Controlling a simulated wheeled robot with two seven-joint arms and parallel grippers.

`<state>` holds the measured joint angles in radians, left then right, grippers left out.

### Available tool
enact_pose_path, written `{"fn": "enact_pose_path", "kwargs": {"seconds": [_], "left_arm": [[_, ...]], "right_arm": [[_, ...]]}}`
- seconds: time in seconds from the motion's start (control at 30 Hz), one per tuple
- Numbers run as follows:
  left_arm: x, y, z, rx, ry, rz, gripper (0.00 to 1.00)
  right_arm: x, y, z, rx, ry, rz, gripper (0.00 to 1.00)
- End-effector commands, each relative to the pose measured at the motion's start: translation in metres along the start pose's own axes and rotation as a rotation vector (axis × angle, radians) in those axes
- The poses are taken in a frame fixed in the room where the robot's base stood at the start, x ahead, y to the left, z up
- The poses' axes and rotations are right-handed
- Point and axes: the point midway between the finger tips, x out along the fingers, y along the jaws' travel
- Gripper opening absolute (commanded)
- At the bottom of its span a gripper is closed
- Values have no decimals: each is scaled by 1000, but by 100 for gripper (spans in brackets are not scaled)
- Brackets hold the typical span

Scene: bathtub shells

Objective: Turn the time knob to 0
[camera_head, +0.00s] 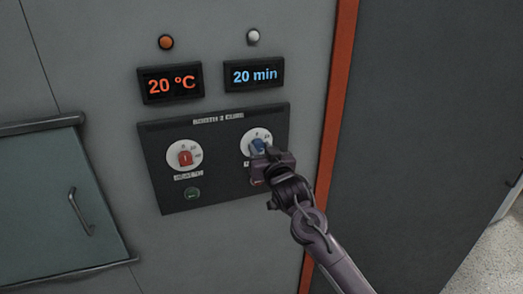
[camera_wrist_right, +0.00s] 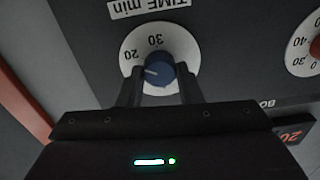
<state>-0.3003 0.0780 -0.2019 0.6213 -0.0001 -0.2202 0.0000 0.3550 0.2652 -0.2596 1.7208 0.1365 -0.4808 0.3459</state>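The blue time knob (camera_head: 258,146) sits on a white dial at the right of the dark control panel. It also shows in the right wrist view (camera_wrist_right: 161,73), upside down, with its white mark toward the left, near the 20. My right gripper (camera_wrist_right: 160,78) has one finger on each side of the knob. I cannot tell whether the fingers press on it. In the head view, my right gripper (camera_head: 268,156) covers part of the dial. The time display (camera_head: 254,75) reads 20 min. My left gripper is not in view.
A red temperature knob (camera_head: 185,158) is left of the time dial, above a green button (camera_head: 192,194). The temperature display (camera_head: 170,83) reads 20 °C. A hatch door with a handle (camera_head: 80,211) is at the left. An orange strip (camera_head: 338,90) runs down the right.

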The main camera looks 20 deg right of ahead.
Motion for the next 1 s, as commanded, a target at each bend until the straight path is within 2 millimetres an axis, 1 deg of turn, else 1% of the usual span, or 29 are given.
{"fn": "enact_pose_path", "kwargs": {"seconds": [0.03,0.07,0.27,0.47,0.67,1.0], "left_arm": [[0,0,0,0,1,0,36],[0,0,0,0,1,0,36],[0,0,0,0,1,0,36],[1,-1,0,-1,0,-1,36],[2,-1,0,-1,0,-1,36],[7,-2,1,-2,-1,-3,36]], "right_arm": [[0,0,0,0,0,1,12],[0,0,0,0,0,1,9],[0,0,0,-14,0,1,9],[0,0,0,-85,0,0,9],[0,0,0,-229,0,0,9],[0,0,1,-550,0,0,9]]}}
